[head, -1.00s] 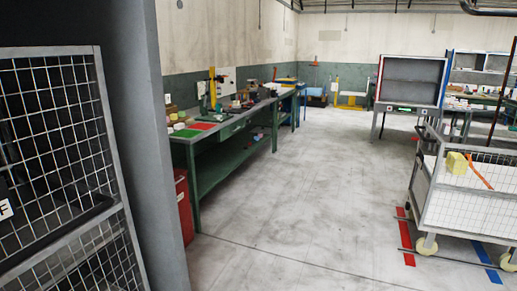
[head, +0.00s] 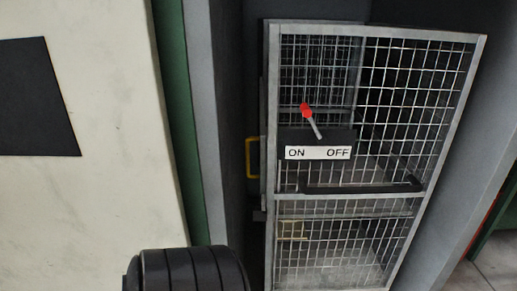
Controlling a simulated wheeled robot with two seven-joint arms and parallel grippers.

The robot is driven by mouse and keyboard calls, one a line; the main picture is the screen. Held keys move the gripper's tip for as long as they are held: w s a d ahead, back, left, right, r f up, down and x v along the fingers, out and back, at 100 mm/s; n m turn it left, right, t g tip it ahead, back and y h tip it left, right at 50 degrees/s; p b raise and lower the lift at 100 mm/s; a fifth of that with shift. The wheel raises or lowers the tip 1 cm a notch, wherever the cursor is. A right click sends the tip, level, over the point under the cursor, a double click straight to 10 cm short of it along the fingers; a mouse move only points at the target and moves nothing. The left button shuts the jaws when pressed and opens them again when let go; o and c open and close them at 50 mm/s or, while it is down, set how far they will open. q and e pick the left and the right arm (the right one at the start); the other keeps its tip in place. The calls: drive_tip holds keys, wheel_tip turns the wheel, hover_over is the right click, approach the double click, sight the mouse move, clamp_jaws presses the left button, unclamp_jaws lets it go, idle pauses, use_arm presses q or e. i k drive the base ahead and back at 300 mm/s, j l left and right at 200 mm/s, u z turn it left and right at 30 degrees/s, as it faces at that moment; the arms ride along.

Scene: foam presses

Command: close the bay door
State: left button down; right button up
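The bay door (head: 474,80) is a grey-framed wire mesh panel in the middle and right of the head view. A dark space shows through its mesh. A black bar (head: 362,188) runs across it at mid-height. Dark gaps show beside and above its frame, but I cannot tell how far it stands from shut. A black box with an ON/OFF label (head: 318,153) shows at the door's left half. Its lever with a red knob (head: 306,111) leans left, towards ON. Neither gripper is in view.
A yellow handle-like piece (head: 252,157) is left of the door. Grey posts flank the bay, one at left (head: 205,110) and one at right (head: 470,190). A pale wall with a dark panel (head: 38,97) fills the left. A little floor (head: 497,262) shows at lower right.

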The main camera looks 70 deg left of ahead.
sight(89, 182)
drive_tip(key=u, duration=3.7)
